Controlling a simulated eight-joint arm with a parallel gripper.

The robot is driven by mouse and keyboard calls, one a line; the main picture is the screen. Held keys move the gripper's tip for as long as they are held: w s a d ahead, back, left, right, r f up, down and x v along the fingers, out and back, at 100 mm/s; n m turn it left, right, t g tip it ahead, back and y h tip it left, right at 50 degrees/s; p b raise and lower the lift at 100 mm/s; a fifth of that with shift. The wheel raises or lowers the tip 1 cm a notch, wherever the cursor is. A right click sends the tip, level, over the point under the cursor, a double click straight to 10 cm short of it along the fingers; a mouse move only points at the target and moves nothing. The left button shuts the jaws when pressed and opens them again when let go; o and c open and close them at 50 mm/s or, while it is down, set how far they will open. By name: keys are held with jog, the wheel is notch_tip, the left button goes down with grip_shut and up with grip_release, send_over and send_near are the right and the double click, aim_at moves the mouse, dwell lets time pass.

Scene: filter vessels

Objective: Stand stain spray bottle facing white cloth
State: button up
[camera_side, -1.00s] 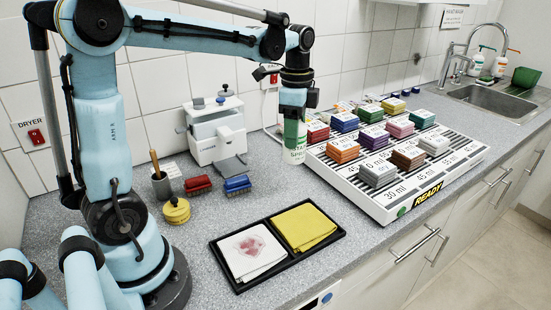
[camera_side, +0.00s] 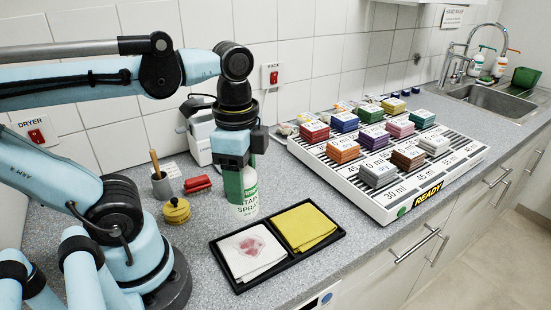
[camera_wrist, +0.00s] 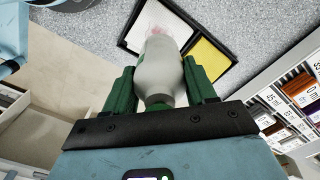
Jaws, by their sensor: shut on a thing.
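The stain spray bottle (camera_side: 245,199) is white with a green band and green lettering. My gripper (camera_side: 240,172) is shut on its upper part and holds it upright behind the black tray. I cannot tell whether its base touches the counter. In the wrist view the bottle (camera_wrist: 161,70) sits between my green fingers (camera_wrist: 161,93). The white cloth (camera_side: 250,250) with a reddish stain lies in the left compartment of the tray (camera_side: 237,289), in front of the bottle. In the side view the label's lettering is partly visible; the nozzle is hidden by my gripper.
A yellow cloth (camera_side: 305,227) fills the tray's right compartment. A yellow round tin (camera_side: 176,211), a red brush (camera_side: 197,184) and a grey pot (camera_side: 161,186) stand left. A white machine (camera_side: 199,135) is behind my gripper. A slatted rack (camera_side: 400,205) with coloured blocks stands right.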

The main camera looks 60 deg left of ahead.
jog(key=shift+s+f, duration=0.15)
jog(key=shift+s, duration=0.05)
jog(key=shift+a+f, duration=0.1)
jog(key=shift+a, duration=0.1)
jog(key=shift+w+a+f, duration=0.2)
jog(key=shift+a+f, duration=2.5)
jog(key=shift+a, duration=0.1)
jog(key=shift+w+a+f, duration=0.15)
jog(key=shift+a+f, duration=2.55)
jog(key=shift+a, duration=0.05)
jog(key=shift+f, duration=0.1)
jog(key=o, duration=1.2)
jog(key=shift+o, duration=0.2)
